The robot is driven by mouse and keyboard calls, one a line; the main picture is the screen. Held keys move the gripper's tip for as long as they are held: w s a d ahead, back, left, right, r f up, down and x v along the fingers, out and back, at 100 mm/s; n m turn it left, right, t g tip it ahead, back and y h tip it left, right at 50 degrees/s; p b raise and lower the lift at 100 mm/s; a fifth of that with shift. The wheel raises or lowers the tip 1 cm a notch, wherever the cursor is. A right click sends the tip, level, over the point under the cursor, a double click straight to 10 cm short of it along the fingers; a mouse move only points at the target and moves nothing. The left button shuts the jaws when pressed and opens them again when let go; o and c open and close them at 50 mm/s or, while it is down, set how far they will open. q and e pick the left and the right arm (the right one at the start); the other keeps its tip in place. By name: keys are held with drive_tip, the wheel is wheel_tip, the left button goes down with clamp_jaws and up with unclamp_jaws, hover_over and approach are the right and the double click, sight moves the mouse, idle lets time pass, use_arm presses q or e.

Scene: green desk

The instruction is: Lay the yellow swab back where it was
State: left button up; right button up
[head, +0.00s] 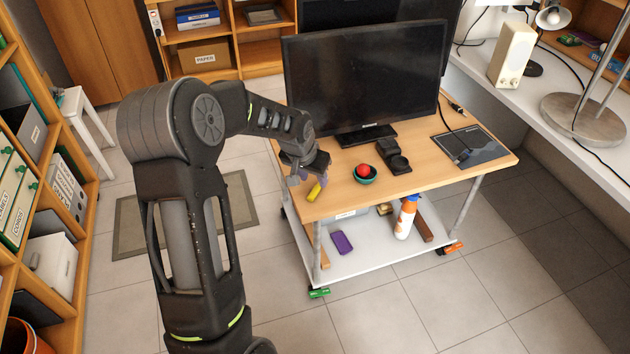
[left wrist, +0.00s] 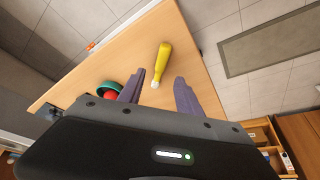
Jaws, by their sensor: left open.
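The yellow swab (head: 314,192) lies on the wooden top of the cart (head: 420,185), close to its left front corner. In the left wrist view the yellow swab (left wrist: 162,62) lies flat, its pale tip towards me. My left gripper (head: 308,176) is open and empty, just above the tabletop by the swab. In the left wrist view the swab lies ahead of and between the purple-grey fingers (left wrist: 158,92), apart from both. My right gripper does not show.
A green bowl (head: 370,179) with a red ball (head: 363,171) stands right of the swab. Behind are a black stand (head: 392,157) and a monitor (head: 360,80). A black tablet (head: 470,147) lies at the right. A lower shelf (head: 375,254) holds a bottle (head: 405,218).

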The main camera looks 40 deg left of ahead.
use_arm(q)
drive_tip(key=v, duration=0.3)
drive_tip(key=shift+s+d+r, duration=0.1)
drive_tip(key=shift+s+r, duration=0.1)
drive_tip(key=shift+r, duration=0.15)
drive_tip(key=s+d+f+g+h+p, duration=0.1)
drive_tip(key=s+d+f+p, duration=0.1)
drive_tip(key=d+f, duration=0.35)
drive_tip(key=s+d+f+h+p, duration=0.1)
drive_tip(key=s+d+f+p, duration=0.15)
drive_tip(key=d, duration=0.65)
drive_tip(key=s+d+f+g+h+p, duration=0.15)
drive_tip(key=d+f, duration=0.25)
drive_tip(key=d, duration=0.4)
drive_tip(key=s+d+f+p, duration=0.2)
drive_tip(key=s+d, duration=0.4)
drive_tip(key=s, duration=0.3)
drive_tip(key=s+d+f+g+h+p, duration=0.1)
drive_tip(key=s+d+f+p, duration=0.1)
drive_tip(key=s+d, duration=0.4)
drive_tip(key=s, duration=0.3)
drive_tip(key=shift+s+d+p, duration=0.35)
drive_tip(key=shift+p, duration=0.05)
